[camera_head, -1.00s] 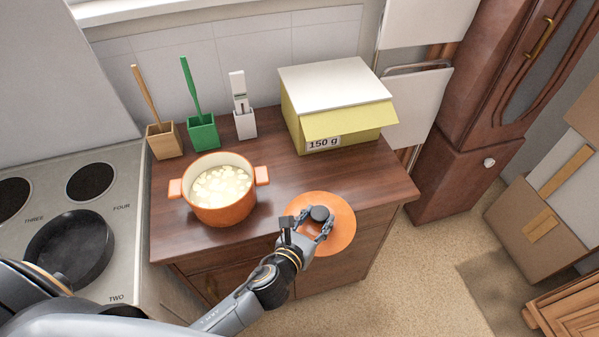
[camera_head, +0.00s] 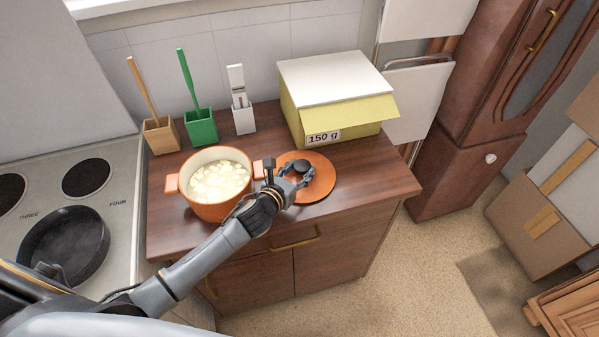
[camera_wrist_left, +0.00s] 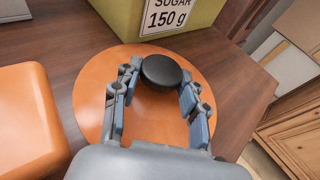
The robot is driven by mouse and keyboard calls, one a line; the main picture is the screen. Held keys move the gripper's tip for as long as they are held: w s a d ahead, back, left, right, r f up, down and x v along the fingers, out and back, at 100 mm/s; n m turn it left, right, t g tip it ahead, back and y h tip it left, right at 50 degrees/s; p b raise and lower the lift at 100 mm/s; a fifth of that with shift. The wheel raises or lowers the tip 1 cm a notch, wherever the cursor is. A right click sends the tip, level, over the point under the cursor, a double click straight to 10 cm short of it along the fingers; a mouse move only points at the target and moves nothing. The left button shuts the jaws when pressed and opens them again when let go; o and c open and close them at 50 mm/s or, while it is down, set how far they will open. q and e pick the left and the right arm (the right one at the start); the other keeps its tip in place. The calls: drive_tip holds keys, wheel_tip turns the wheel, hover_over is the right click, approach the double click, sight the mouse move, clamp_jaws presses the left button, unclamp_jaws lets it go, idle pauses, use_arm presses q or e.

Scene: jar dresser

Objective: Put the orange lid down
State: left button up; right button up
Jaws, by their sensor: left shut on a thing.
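The orange lid (camera_head: 320,186) is a flat round disc with a black knob (camera_head: 303,167). It is over the wooden dresser top, right of the pot; I cannot tell whether it touches the wood. My left gripper (camera_head: 297,174) is shut on the lid's knob. In the left wrist view the lid (camera_wrist_left: 165,115) fills the middle, with the knob (camera_wrist_left: 162,72) between the fingertips of the left gripper (camera_wrist_left: 161,85). The orange pot (camera_head: 222,205), with pale chunks inside, stands open just left of the lid. My right gripper is not in view.
The dresser top (camera_head: 370,180) is bare to the right of the lid. A yellow sugar box (camera_head: 355,127) with a white top stands behind it. Wooden (camera_head: 162,136), green (camera_head: 201,128) and white (camera_head: 243,118) holders line the back. A stove with a black pan (camera_head: 65,245) is at left.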

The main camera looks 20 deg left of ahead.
use_arm(q)
drive_tip(key=shift+s+r, duration=0.1)
drive_tip(key=shift+r, duration=0.05)
drive_tip(key=o, duration=1.1)
drive_tip(key=shift+f, duration=0.2)
drive_tip(key=shift+s+r, duration=0.1)
drive_tip(key=shift+r, duration=0.05)
